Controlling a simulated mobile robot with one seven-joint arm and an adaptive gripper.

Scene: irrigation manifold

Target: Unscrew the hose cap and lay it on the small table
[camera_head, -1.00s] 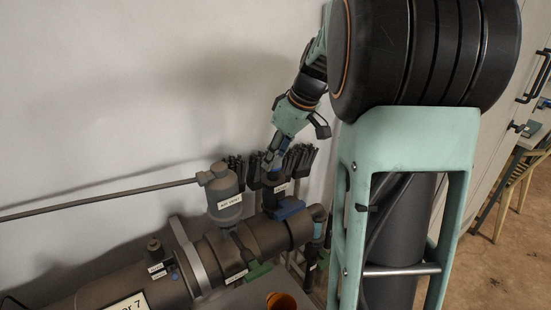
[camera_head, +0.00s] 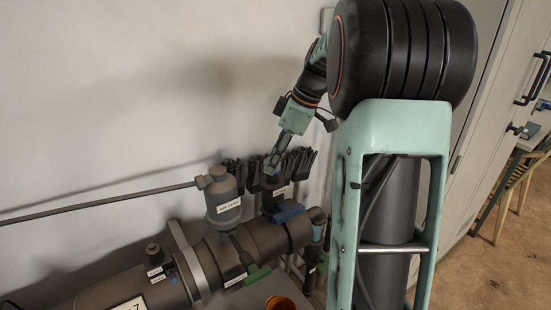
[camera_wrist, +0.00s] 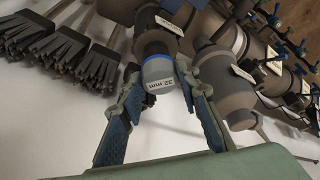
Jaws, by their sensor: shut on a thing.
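The hose cap is a grey cylinder with a printed size label (camera_wrist: 158,74). It sits in line with a dark upright pipe stub (camera_wrist: 152,43), with a blue ring between them. My gripper (camera_wrist: 160,98) has one finger on each side of the cap and is shut on it. In the head view my gripper (camera_head: 272,165) points down at the top of the stub (camera_head: 274,203), where the fingers hide most of the cap. I cannot tell how far the cap is unscrewed.
The grey air vent (camera_head: 225,203) stands close left of the stub. Black brushes (camera_head: 298,163) hang on the wall behind. A blue handle (camera_head: 289,212) is below. An orange cup (camera_head: 280,303) is at the lower edge. A table (camera_head: 536,137) stands far right.

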